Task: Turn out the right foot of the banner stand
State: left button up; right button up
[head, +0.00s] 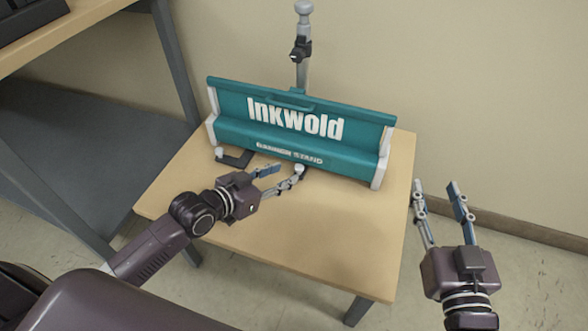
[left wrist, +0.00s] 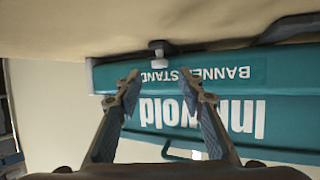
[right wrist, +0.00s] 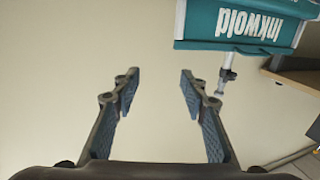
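The teal banner stand (head: 290,112) with white end caps sits on a small wooden table. Its left foot (head: 236,159) is dark and sticks out from the front of the base. The right foot is mostly hidden in the head view. In the left wrist view, which is upside down, a pale knob (left wrist: 158,48) at the right foot shows just beyond and between the fingertips. My left gripper (head: 285,170) is open in front of the stand, its fingers reaching toward that knob without visible grip. My right gripper (head: 437,187) is open and empty, off the table's right side.
The wooden table (head: 330,235) has a clear front half. A grey pole (head: 303,50) rises behind the stand near the wall. A bench with a wooden top (head: 50,35) and grey frame stands at the left. Open floor lies right of the table.

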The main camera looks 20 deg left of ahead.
aim_at(297, 168)
pick_arm(q)
jog(key=b+x, duration=0.1)
jog(key=x, duration=0.4)
jog(key=shift+f, duration=0.1)
jog(key=shift+w+d+b, duration=0.1)
jog(key=shift+w+b, duration=0.05)
jog(key=shift+b, duration=0.15)
pick_arm(e)
notch_tip(297, 168, up, 10)
jog(key=s+t+y, duration=0.1)
jog(key=t+y, duration=0.1)
jog(key=t, duration=0.2)
jog(key=shift+s+a+f+t, duration=0.2)
jog(key=shift+s+a+t, duration=0.05)
jog(key=shift+a+t, duration=0.15)
pick_arm(q)
jog(key=shift+c, duration=0.2)
grip_shut()
